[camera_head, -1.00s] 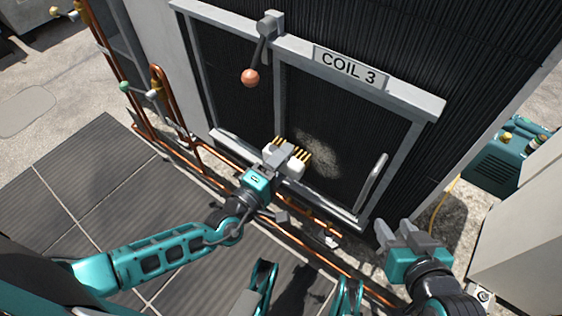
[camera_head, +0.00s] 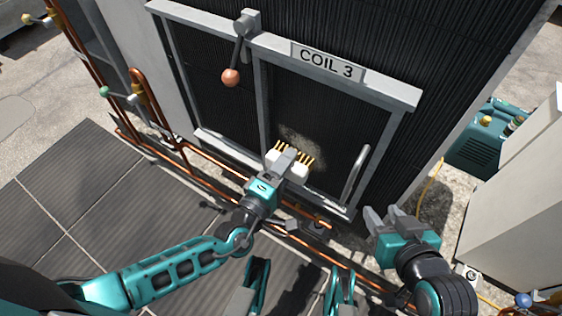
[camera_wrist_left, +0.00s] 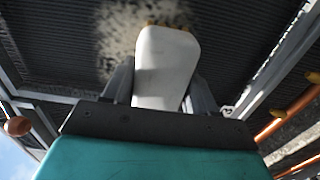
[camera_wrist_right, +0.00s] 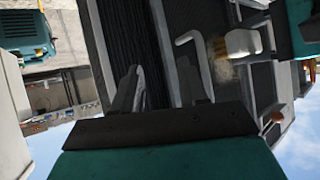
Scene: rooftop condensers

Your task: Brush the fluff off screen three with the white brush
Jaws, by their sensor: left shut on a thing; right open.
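The screen under the COIL 3 label (camera_head: 328,62) is a dark panel (camera_head: 325,110) in a grey frame. Pale fluff (camera_head: 300,138) lies on its lower part; it also shows in the left wrist view (camera_wrist_left: 118,35). My left gripper (camera_head: 280,172) is shut on the white brush (camera_head: 296,169), whose tan bristles point up at the screen, just below and over the fluff's lower edge. In the left wrist view the brush (camera_wrist_left: 165,65) stands between the fingers; whether bristles touch the screen I cannot tell. My right gripper (camera_head: 383,220) is open and empty, right of the screen's lower corner.
A lever with an orange knob (camera_head: 231,77) hangs at the upper left of the frame. A grey handle (camera_head: 355,174) stands out at the screen's right side. Copper pipes (camera_head: 215,160) run along the bottom. A teal machine (camera_head: 482,140) and a pale cabinet (camera_head: 515,215) stand right.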

